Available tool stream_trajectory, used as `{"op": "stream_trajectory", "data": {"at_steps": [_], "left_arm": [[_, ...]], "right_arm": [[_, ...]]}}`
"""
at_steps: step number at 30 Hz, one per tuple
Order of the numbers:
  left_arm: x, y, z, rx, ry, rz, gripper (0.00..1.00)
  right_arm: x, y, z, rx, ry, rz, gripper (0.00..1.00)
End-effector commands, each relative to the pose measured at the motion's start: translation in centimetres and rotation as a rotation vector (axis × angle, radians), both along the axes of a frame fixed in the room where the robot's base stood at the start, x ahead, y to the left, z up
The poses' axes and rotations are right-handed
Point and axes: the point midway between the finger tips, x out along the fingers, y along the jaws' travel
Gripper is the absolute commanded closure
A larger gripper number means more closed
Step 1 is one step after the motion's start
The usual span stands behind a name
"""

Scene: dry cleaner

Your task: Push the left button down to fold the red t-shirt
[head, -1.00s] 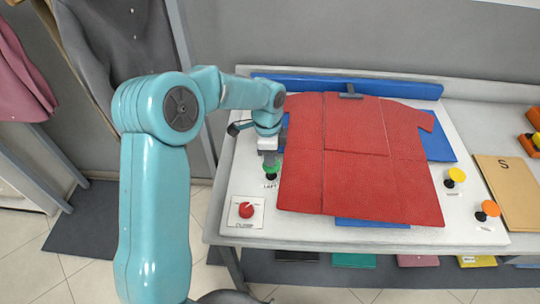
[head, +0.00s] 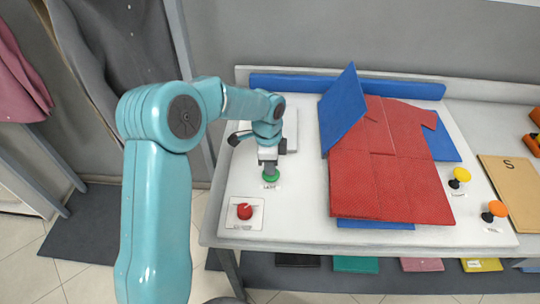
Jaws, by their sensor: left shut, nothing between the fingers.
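My left gripper (head: 269,166) is shut and empty, pointing down onto the green left button (head: 271,178). Its fingertips appear to touch the button's top and hide part of it. The red t-shirt (head: 390,170) lies on the blue folding board (head: 340,110). The board's left panel is raised and tilted over the shirt, and the shirt's left part is folded inward. The shirt's right part still lies flat, with its right sleeve spread out. My right gripper is not in view.
A red knob (head: 244,211) sits on a white plate at the table's front left. A yellow button (head: 460,175) and an orange button (head: 495,209) stand right of the shirt. A brown board marked S (head: 512,185) lies at the right.

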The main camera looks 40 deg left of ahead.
Motion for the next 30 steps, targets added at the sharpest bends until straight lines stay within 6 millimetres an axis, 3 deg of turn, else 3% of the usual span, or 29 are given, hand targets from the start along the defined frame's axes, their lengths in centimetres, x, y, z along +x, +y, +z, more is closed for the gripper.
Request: {"op": "stream_trajectory", "data": {"at_steps": [1,21,26,30], "left_arm": [[-0.4,-0.2,-0.7,-0.004,0.018,-0.002,1.00],[-0.5,-0.1,-0.7,-0.004,0.020,-0.001,1.00],[-0.4,-0.4,0.6,-0.003,0.017,-0.002,1.00],[-0.3,-0.9,3.0,-0.002,0.008,0.000,1.00]], "right_arm": [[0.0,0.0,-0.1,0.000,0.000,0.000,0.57],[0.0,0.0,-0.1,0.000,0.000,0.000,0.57],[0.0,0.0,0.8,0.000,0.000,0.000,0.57],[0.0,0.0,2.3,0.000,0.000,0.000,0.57]]}}
